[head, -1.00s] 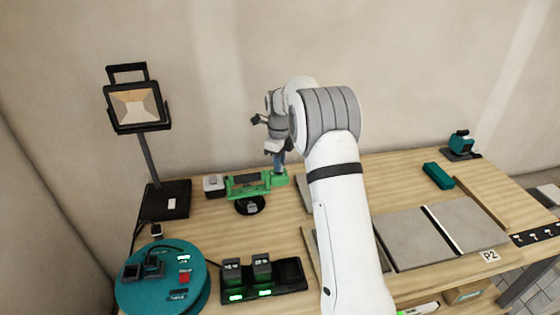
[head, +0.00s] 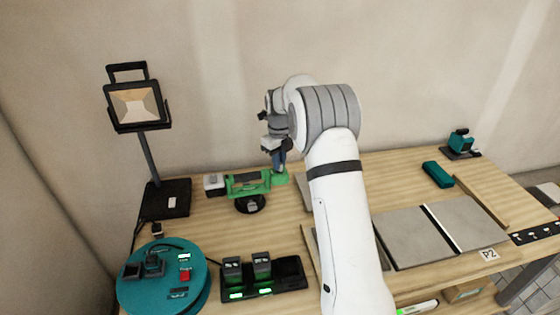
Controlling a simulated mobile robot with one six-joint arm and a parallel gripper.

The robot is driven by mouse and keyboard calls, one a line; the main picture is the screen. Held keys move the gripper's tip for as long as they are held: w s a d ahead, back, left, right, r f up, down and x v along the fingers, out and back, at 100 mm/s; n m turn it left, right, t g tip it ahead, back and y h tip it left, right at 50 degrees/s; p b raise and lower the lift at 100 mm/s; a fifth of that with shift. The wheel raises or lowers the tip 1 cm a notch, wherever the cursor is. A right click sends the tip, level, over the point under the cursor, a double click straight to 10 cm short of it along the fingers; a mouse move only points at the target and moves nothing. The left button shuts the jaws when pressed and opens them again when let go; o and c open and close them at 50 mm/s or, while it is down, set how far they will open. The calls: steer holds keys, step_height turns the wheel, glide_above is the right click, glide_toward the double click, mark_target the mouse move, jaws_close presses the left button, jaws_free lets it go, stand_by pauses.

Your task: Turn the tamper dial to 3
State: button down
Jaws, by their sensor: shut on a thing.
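The tamper appears to be the green tool (head: 247,184), lying on the bench left of my arm. It has a grey and white block at its left end and a round black base under it. My gripper (head: 279,163) points down at the tool's right end. It is shut on a small part there, which I take to be the dial. The fingers and my wrist hide the dial, so its number cannot be read.
A work lamp (head: 137,106) stands at the left. A teal round device (head: 162,285) and a black charger (head: 285,278) are in front. Grey tiles (head: 405,238) lie right of my arm, with a teal box (head: 438,174) behind them.

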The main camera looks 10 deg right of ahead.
steer(key=c, duration=1.4)
jaws_free()
steer(key=shift+r, duration=0.1)
step_height(320, 180, up, 8)
steer(key=shift+f, duration=0.25)
